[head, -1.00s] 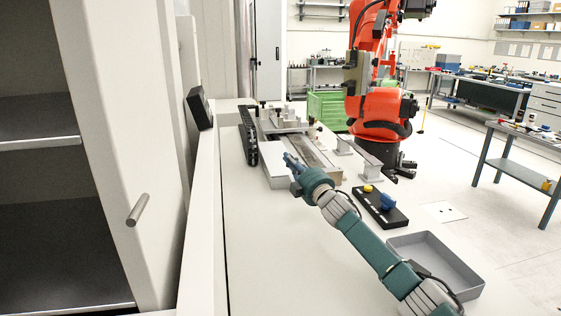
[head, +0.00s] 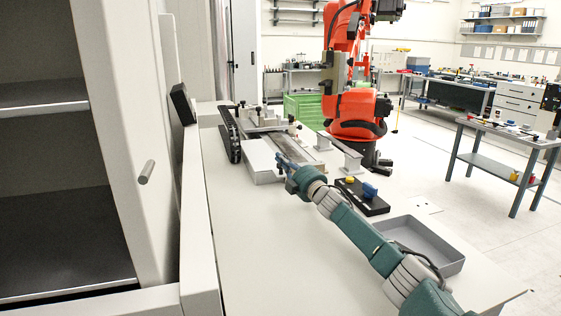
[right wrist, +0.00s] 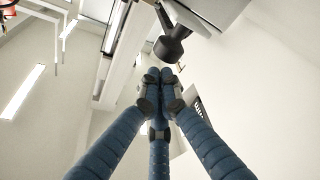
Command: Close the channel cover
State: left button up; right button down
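A long grey channel fixture (head: 292,144) with metal clamping parts lies on the white bench in the head view. A pale flat-topped box-like part (head: 260,163), possibly the channel cover, sits along its left side; I cannot tell for sure. My right gripper (head: 280,158) is at the near end, over the border between the pale part and the channel. In the right wrist view its blue fingers (right wrist: 165,76) come together at the tips with nothing visible between them. A dark round knob (right wrist: 172,46) on a grey body shows just beyond the tips. My left gripper is out of view.
A grey open tray (head: 421,246) and a black block with yellow and blue pieces (head: 362,198) stand to the right. A black cable chain (head: 229,134) runs left of the channel. An orange robot arm (head: 352,105) stands behind. The bench's front left (head: 262,250) is clear.

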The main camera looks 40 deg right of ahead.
jog(key=shift+r, duration=0.1)
notch_tip(320, 180, up, 5)
jog(key=p, duration=0.5)
jog(key=s+a+f, duration=0.4)
jog(key=s, duration=0.4)
jog(key=shift+s+f+p, duration=0.15)
jog(key=shift+s+p, duration=0.15)
jog(key=shift+p, duration=0.05)
